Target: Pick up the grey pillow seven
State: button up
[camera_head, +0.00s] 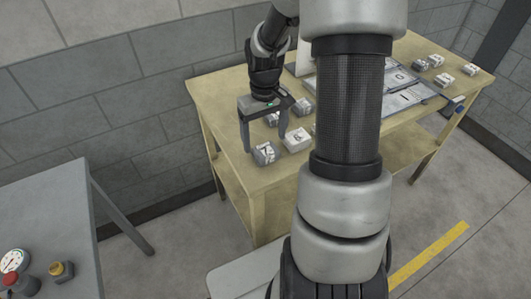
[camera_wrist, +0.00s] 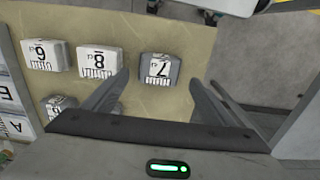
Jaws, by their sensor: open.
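The grey pillow seven (camera_wrist: 160,69) lies on the tan table top, its white label with a 7 facing up. In the head view this grey pillow (camera_head: 265,153) is near the table's left front corner. My gripper (camera_head: 264,143) is open and points down at it. In the wrist view the pillow shows between and just beyond the open fingertips (camera_wrist: 158,79), with nothing held. I cannot tell how much height separates the fingertips from the pillow.
A pillow marked 8 (camera_wrist: 98,62) lies close to the left of pillow seven in the wrist view, with another numbered pillow (camera_wrist: 43,55) beyond it. The table edge is near on the other side. A grey bench (camera_head: 60,215) with a gauge (camera_head: 14,261) stands at left.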

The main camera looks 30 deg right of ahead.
aim_at(266, 148)
notch_tip(266, 148, down, 5)
jog(key=shift+s+d+f, duration=0.1)
jog(key=shift+f, duration=0.05)
jog(key=c, duration=1.1)
